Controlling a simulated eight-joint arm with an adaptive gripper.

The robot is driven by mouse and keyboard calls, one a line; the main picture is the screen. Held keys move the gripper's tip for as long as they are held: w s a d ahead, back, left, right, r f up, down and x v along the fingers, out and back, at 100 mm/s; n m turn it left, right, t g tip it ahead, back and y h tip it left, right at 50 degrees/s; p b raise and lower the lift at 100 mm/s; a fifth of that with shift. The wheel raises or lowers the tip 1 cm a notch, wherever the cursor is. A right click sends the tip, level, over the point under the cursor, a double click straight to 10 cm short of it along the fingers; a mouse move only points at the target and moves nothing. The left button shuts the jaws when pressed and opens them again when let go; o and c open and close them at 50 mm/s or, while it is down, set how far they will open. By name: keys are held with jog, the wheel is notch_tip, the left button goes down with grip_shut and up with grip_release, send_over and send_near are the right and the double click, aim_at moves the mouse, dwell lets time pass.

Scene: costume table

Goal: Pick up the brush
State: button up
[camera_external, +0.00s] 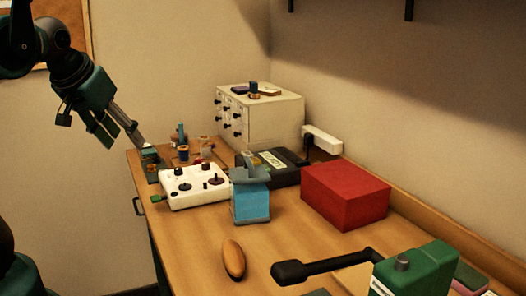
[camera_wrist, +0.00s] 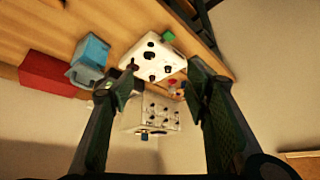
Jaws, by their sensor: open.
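A brown oval object with a smooth wooden look (camera_external: 233,258) lies on the near part of the table. It may be the brush, but I see no bristles and cannot tell. It does not show in the wrist view. My gripper (camera_external: 88,127) is high at the left in the external view, above and away from the table. In the wrist view my gripper (camera_wrist: 163,82) has its two fingers wide apart, with nothing held between them.
A white knobbed box (camera_external: 195,186), a blue object (camera_external: 250,204) and a red box (camera_external: 345,196) stand on the table. A white drawer cabinet (camera_external: 270,120) is at the back. A green machine with a black-ended arm (camera_external: 420,268) is at the near right. Bare wood surrounds the oval object.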

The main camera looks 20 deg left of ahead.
jog(key=w+d+f+m+g, duration=0.2)
jog(key=d+f+m, duration=0.1)
jog(key=d+m, duration=0.4)
jog(key=m+g+p, duration=0.3)
jog(key=m+g, duration=0.2)
jog(key=m, duration=1.6)
send_over(232, 252)
jog(key=f, duration=1.3)
jog(key=shift+w+a+f, duration=0.15)
jog(key=shift+w+a, duration=0.15)
jog(key=shift+s+d+f+m, duration=0.2)
jog(key=shift+d+f+m, duration=0.1)
jog(key=shift+m, duration=0.2)
jog(key=shift+f+b, duration=0.45)
jog(key=shift+f, duration=0.8)
